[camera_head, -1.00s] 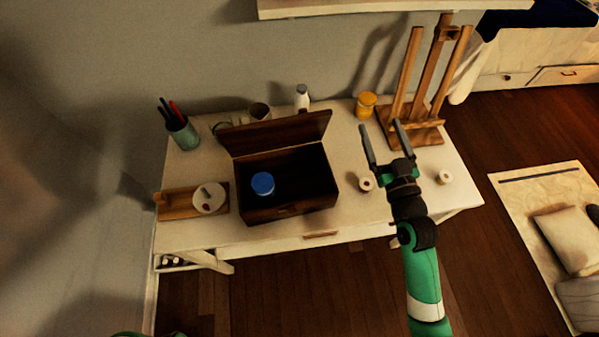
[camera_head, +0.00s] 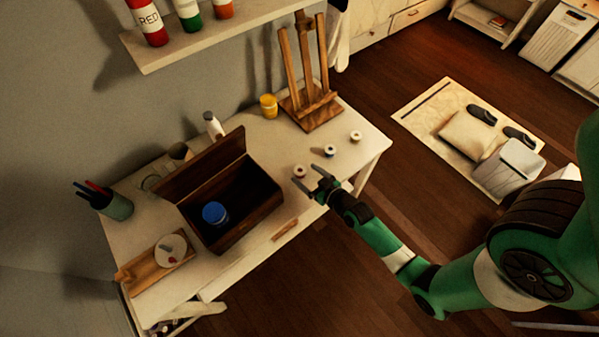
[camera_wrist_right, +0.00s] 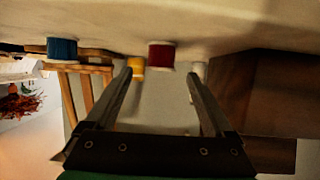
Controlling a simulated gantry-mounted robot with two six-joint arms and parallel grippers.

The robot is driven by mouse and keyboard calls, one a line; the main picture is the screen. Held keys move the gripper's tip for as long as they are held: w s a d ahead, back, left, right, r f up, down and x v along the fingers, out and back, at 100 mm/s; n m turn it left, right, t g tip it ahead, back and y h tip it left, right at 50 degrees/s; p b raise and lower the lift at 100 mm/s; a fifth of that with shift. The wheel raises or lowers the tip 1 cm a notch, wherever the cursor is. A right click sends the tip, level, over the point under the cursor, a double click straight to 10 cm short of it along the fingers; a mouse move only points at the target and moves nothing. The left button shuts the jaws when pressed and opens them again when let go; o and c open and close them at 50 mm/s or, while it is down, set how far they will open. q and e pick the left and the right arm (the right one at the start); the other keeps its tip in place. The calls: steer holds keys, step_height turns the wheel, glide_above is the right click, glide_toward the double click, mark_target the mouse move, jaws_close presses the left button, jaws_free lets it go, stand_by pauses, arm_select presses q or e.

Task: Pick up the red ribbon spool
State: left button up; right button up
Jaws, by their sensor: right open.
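The red ribbon spool (camera_head: 299,171) stands on the white table to the right of the wooden box, with white rims. In the right wrist view the red spool (camera_wrist_right: 161,57) shows between and beyond the fingertips, near the tabletop, which appears at the top of that picture. My right gripper (camera_head: 307,177) is open and empty at the table's front edge, close to the spool. The right wrist view also shows its spread fingers (camera_wrist_right: 158,75). Whether they touch the spool cannot be told. My left gripper is out of view.
A blue spool (camera_head: 330,151) and a pale spool (camera_head: 356,137) stand farther right. The open wooden box (camera_head: 262,205) holds a blue-lidded jar (camera_head: 214,213). An easel (camera_head: 312,112) and a yellow jar (camera_head: 268,106) stand behind. A shelf (camera_head: 190,40) overhangs at the upper left.

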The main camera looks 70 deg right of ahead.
mark_target(298, 169)
steer(key=shift+x, duration=1.05)
steer(key=b+x, duration=0.1)
steer(key=x, duration=0.4)
steer(key=shift+w+f+b, duration=0.1)
steer(key=shift+b, duration=0.3)
jaws_close()
step_height(298, 169, up, 4)
steer(key=p, duration=0.2)
steer(key=shift+a+p, duration=0.2)
steer(key=shift+p, duration=0.2)
steer(key=s+a+r+p, duration=0.1)
steer(key=a+r+p, duration=0.1)
steer(key=r, duration=0.1)
steer(key=s+a+r+p, duration=0.1)
steer(key=shift+s+a+r, duration=0.1)
steer(key=shift+s+r, duration=0.2)
steer(key=shift+r, duration=0.1)
steer(key=s+a+r, duration=0.4)
steer(key=s+a, duration=0.2)
steer(key=a, duration=0.1)
steer(key=shift+a+r+b, duration=0.15)
steer(key=shift+a+b, duration=0.2)
steer(key=shift+b, duration=0.1)
